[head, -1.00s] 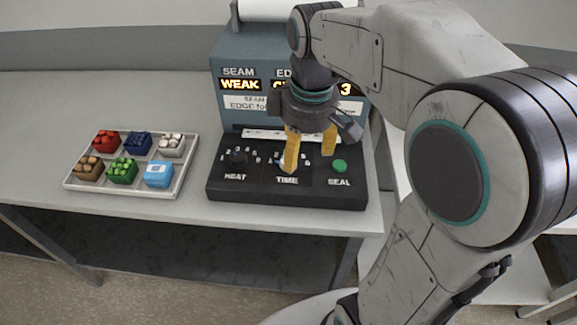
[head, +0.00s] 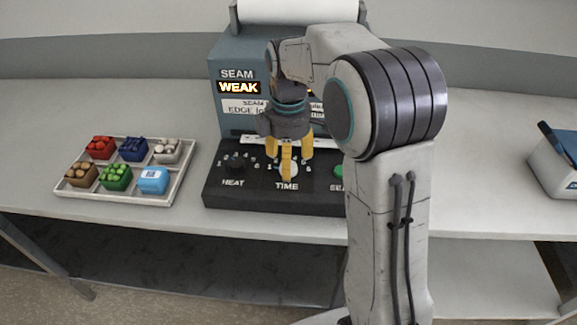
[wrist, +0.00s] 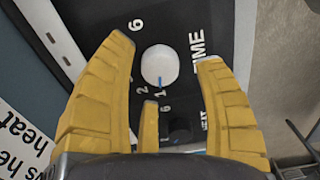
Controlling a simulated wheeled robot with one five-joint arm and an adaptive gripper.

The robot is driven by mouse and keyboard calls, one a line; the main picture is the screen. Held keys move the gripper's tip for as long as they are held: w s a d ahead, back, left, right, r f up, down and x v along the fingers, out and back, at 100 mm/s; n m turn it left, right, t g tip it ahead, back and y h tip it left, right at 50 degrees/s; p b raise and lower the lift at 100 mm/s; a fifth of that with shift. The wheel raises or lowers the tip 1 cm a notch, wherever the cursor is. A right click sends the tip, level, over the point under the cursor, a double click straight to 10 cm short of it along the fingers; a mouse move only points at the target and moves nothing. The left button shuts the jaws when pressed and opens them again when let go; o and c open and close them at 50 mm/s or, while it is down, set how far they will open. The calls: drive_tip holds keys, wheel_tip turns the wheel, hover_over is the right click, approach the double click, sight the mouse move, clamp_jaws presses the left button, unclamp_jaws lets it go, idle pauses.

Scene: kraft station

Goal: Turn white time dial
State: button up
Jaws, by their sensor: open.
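The white time dial (wrist: 160,66) is a round knob with a blue mark, on the black control panel above the word TIME. In the wrist view the blue mark points toward the printed 1. My gripper (head: 288,150) is open above the panel. In the wrist view my gripper (wrist: 164,52) has one yellow finger on each side of the dial and a third finger below it, with visible gaps. In the head view the fingers partly hide the dial (head: 291,168). I cannot tell how high the fingertips are above the panel.
The panel (head: 222,193) also has a black HEAT dial (head: 234,163) at left and a green SEAL button (head: 339,171) at right, partly behind my arm. The blue-grey machine's display (head: 238,88) reads WEAK. A tray (head: 124,196) of colored items lies left. A white box (head: 553,165) stands right.

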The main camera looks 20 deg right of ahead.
drive_tip(key=shift+f, duration=1.05)
drive_tip(key=shift+c, duration=0.2)
drive_tip(key=c, duration=1.2)
